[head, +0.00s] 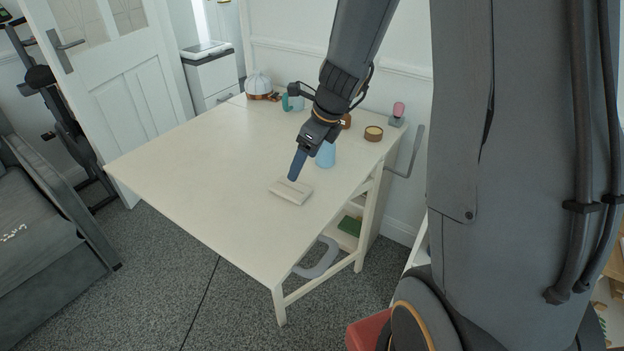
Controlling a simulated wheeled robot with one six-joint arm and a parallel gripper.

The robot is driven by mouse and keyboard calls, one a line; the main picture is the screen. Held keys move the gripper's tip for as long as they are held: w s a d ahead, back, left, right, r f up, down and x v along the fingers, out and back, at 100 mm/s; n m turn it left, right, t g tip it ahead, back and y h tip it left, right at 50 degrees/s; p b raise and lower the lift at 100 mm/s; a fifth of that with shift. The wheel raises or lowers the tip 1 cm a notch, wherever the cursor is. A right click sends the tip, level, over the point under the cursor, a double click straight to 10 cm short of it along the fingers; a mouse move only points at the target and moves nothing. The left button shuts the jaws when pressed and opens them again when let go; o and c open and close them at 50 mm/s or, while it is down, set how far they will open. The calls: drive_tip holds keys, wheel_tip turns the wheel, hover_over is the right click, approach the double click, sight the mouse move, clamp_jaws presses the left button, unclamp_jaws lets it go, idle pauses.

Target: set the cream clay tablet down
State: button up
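The cream clay tablet (290,194) is a pale flat block near the right front part of the cream table (190,165). It lies flat on the tabletop or just above it; I cannot tell which. My gripper (294,177) reaches down from above, its dark blue finger ending at the far edge of the tablet. Only one finger shows clearly, so I cannot tell whether it is open, or shut on the tablet.
A light blue cup (326,155) stands just behind my gripper. A round wooden-sided tin (373,133), a pink item on a grey stand (397,115) and a white ribbed dome (258,83) stand at the back. The table's left and front are clear.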

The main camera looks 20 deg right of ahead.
drive_tip(key=s+a+r+n+g+h, duration=0.2)
drive_tip(key=s+n+g, duration=0.1)
drive_tip(key=s+n, duration=1.7)
drive_tip(key=n, duration=0.7)
drive_tip(key=shift+s+a+h, duration=0.2)
drive_tip(key=shift+s+h, duration=0.05)
drive_tip(key=shift+h, duration=0.05)
